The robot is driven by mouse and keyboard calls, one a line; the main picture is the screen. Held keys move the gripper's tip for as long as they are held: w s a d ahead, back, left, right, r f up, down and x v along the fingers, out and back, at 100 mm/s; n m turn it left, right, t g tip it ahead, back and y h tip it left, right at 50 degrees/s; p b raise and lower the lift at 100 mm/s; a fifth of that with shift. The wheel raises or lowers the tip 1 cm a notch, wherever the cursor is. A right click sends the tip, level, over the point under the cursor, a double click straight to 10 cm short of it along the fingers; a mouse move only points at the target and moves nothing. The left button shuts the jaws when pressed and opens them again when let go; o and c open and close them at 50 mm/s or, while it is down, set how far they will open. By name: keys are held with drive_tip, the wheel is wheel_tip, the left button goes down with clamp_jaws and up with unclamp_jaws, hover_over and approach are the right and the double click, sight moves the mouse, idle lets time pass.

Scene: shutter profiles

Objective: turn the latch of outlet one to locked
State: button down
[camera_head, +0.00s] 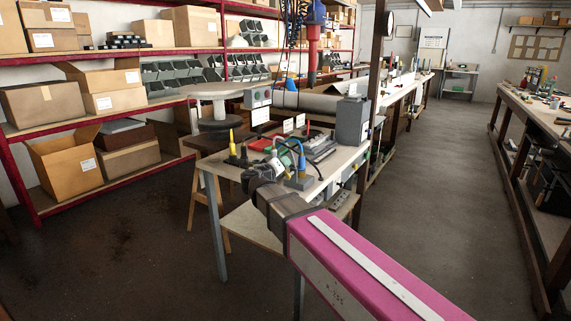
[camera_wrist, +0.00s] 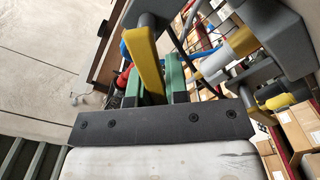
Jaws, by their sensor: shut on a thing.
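My gripper (camera_wrist: 155,78) shows in the wrist view as two green fingers above a dark bar. A yellow latch lever (camera_wrist: 148,60) lies between the fingers, and they are shut on it. The lever joins a grey part at the top of that view. A second grey fitting with a yellow band (camera_wrist: 240,42) is to the right, apart from the gripper. In the head view my arm reaches to the workbench (camera_head: 337,165), and its end hides the fingers and the latch. A grey outlet block (camera_head: 299,182) with a plug and cables stands beside it. Outlet numbers are not readable.
Yellow and dark upright plugs (camera_head: 232,146) stand at the bench's left end. A tall grey box (camera_head: 352,120) stands on its right side. Shelves with cartons line the left; open floor (camera_head: 440,190) is at right.

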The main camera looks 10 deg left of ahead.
drive_tip(key=n, duration=0.1)
drive_tip(key=f+n, duration=0.1)
drive_tip(key=n, duration=0.1)
drive_tip(key=a+n, duration=0.1)
drive_tip(key=shift+w+f+n, duration=0.2)
drive_tip(key=shift+f+n, duration=0.1)
drive_tip(key=shift+f, duration=0.05)
drive_tip(key=shift+a+f+n, duration=0.1)
drive_tip(key=shift+f+n, duration=0.35)
drive_tip(key=shift+n, duration=0.6)
drive_tip(key=shift+a+f+n, duration=0.1)
drive_tip(key=shift+f+n, duration=0.3)
drive_tip(key=shift+n, duration=0.65)
drive_tip(key=shift+d, duration=0.1)
drive_tip(key=c, duration=1.1)
unclamp_jaws()
drive_tip(key=v, duration=1)
drive_tip(key=shift+s, duration=0.35)
